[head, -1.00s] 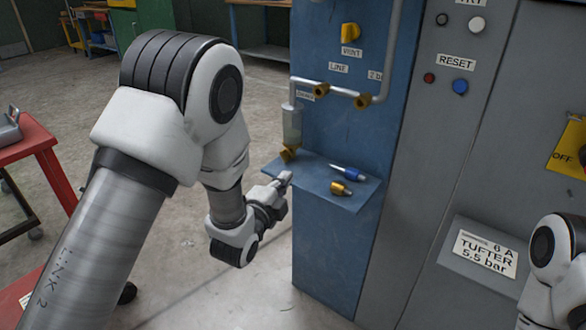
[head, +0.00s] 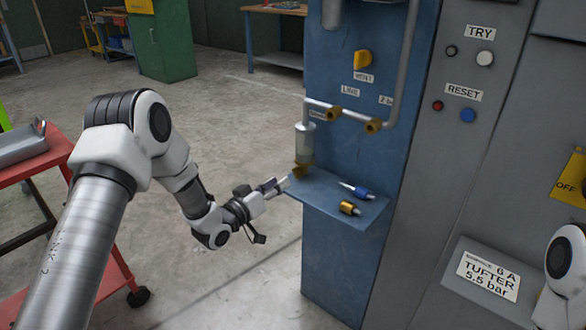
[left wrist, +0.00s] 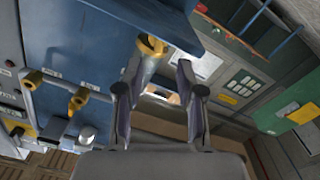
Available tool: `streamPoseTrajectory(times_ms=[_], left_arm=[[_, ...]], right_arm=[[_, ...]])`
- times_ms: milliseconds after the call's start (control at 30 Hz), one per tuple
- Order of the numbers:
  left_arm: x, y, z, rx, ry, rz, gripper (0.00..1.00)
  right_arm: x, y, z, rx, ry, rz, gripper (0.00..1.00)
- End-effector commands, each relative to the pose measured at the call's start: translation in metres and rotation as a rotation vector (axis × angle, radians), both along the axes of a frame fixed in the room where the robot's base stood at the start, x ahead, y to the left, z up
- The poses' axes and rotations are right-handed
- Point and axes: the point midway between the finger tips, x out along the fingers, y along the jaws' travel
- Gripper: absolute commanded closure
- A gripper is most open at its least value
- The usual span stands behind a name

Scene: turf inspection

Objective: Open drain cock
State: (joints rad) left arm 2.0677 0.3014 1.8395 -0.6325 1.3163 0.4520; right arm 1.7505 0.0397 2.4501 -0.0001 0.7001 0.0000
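The brass drain cock (head: 302,170) sits at the foot of the clear filter bowl (head: 305,143) on the blue panel, just above the small shelf. My left gripper (head: 279,185) is left of the shelf's edge, below and left of the cock, and looks apart from it. In the left wrist view the picture is turned over, with the cock (left wrist: 151,46) beyond the fingertips and between their lines. The two fingers of the left gripper (left wrist: 155,75) are spread, with nothing held. My right arm shows only at the right edge; its gripper is out of view.
The blue shelf (head: 322,205) holds a blue-collared fitting (head: 360,191) and a brass fitting (head: 349,208). Above are pipes with brass valves (head: 373,126) and a yellow VENT knob (head: 363,60). A red cart (head: 45,155) stands left. Floor between is open.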

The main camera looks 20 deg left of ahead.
Motion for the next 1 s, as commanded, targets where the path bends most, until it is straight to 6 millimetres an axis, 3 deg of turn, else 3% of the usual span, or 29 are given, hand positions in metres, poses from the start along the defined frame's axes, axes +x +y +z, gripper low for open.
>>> streamPoseTrajectory(times_ms=[333,633,667,767,1000], left_arm=[[0.058,-0.022,-0.001,0.004,-0.005,-0.002,0.62],[0.066,-0.025,0.0,0.002,-0.003,0.0,0.62],[0.066,-0.025,0.0,0.002,-0.003,0.0,0.66],[0.065,-0.025,0.0,0.002,-0.003,0.0,1.0],[0.065,-0.025,0.001,0.038,-0.016,0.0,1.0]], right_arm=[[0.0,0.0,-0.011,0.0,0.001,0.0,0.6],[0.0,0.0,-0.011,0.0,0.0,0.0,0.6],[0.0,0.0,-0.011,0.0,0.0,0.0,0.6],[0.0,0.0,-0.011,0.0,0.0,0.0,0.6],[0.0,0.0,-0.01,0.0,0.0,0.0,0.6]])
